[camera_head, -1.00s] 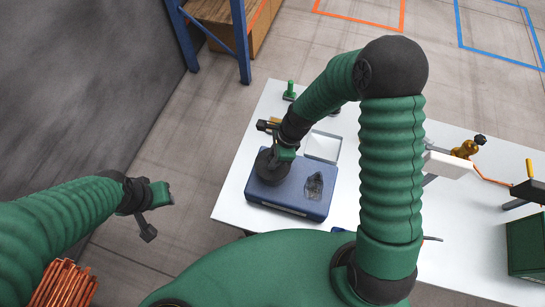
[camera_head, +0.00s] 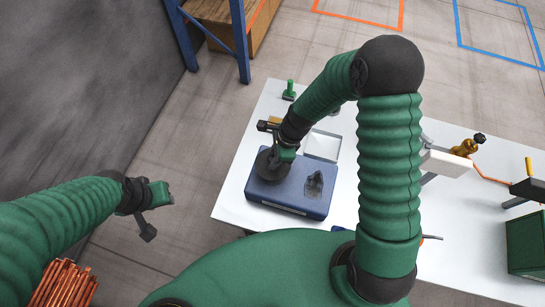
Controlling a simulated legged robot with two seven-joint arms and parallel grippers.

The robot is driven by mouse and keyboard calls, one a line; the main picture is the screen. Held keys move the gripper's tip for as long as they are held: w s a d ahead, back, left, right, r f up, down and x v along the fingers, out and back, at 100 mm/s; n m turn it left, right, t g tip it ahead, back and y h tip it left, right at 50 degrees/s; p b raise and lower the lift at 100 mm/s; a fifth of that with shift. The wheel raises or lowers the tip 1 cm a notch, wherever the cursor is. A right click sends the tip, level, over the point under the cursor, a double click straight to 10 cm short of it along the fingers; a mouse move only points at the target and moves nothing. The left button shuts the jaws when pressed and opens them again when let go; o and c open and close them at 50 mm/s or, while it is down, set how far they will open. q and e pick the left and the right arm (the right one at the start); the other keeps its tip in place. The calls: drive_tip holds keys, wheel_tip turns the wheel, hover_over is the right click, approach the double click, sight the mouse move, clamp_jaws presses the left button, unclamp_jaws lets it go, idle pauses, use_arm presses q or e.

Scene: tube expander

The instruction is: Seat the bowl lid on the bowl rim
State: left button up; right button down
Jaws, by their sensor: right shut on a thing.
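A dark round disc, which looks like the bowl lid (camera_head: 266,170), is at the left part of a blue box (camera_head: 290,208) on the white table. My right gripper (camera_head: 279,150) is shut on it from above and partly covers it. The bowl is not clearly visible; the lid and gripper hide what lies under the disc, so I cannot tell whether the lid touches a rim. My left gripper (camera_head: 156,212) is open and empty, off the table's left side.
A dark patch (camera_head: 314,184) shows on the blue box's right side. A pale square tray (camera_head: 322,146) lies behind the box. A green-handled tool (camera_head: 289,91) stands at the back edge. My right arm covers the table's middle. Copper tubes (camera_head: 66,284) are at lower left.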

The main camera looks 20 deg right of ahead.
drive_tip(key=c, duration=1.1)
unclamp_jaws()
drive_tip(key=o, duration=0.8)
drive_tip(key=shift+o, duration=0.3)
drive_tip(key=shift+o, duration=1.2)
